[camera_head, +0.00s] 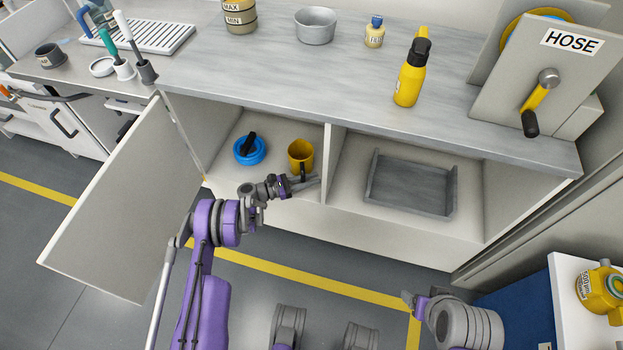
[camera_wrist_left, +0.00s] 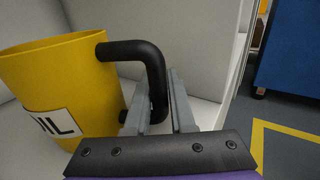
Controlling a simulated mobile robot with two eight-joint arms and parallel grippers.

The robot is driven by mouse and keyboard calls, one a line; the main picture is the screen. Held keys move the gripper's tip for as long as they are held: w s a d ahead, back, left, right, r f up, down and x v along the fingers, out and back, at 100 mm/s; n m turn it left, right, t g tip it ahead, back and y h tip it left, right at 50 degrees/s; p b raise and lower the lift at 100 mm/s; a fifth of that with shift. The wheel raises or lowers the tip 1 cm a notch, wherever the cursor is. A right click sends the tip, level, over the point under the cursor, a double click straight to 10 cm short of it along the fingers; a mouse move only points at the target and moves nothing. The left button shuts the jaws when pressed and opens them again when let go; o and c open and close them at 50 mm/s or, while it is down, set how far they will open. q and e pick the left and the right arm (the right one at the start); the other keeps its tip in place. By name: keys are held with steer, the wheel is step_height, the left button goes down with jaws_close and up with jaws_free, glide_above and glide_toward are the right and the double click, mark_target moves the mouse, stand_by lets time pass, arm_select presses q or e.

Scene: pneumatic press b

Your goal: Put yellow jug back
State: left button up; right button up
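The yellow jug (camera_head: 299,151) with a black handle stands upright on the floor of the left compartment of the open cabinet. In the left wrist view the jug (camera_wrist_left: 62,85) has a white label ending in "IL". My left gripper (camera_head: 304,180) reaches into the compartment from the front. In the wrist view its two fingers (camera_wrist_left: 160,112) lie either side of the handle's lower part, with a gap beside the handle, so it looks open. The jug's base is partly hidden. My right gripper (camera_head: 411,301) is low at the right, over the floor; its fingers are too small to read.
A divider (camera_head: 328,163) separates the right compartment, which holds a grey tray (camera_head: 408,190). The cabinet door (camera_head: 120,205) is swung open left. A yellow bottle (camera_head: 408,85) stands on the worktop (camera_head: 270,75).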

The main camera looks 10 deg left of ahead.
arm_select(q)
steer(key=o, duration=0.3)
steer(key=shift+o, duration=0.2)
